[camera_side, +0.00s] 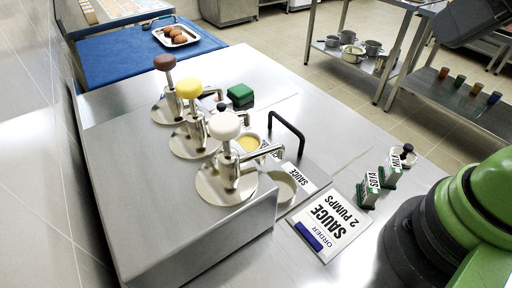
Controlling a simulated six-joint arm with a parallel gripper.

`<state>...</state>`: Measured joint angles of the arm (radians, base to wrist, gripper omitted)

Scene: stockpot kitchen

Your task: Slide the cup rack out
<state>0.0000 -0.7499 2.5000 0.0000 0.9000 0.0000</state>
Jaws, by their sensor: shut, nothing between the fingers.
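The cup rack (318,172) appears as a flat metal plate beside the pump station, with a black bar handle (289,124) standing on it and a white SAUCE label. A cup with yellow contents (248,143) sits near the handle, partly hidden by the white-knobbed pump. A pale round cup (281,189) sits by the station's front corner. How far the rack goes under the station is hidden. My gripper's fingers are not in view; a dark grey part at the upper right edge may belong to my arm. Nothing touches the handle.
The steel station (190,225) carries pumps with brown (165,62), yellow (188,88) and white (224,125) knobs. A green-topped block (240,93) stands behind.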

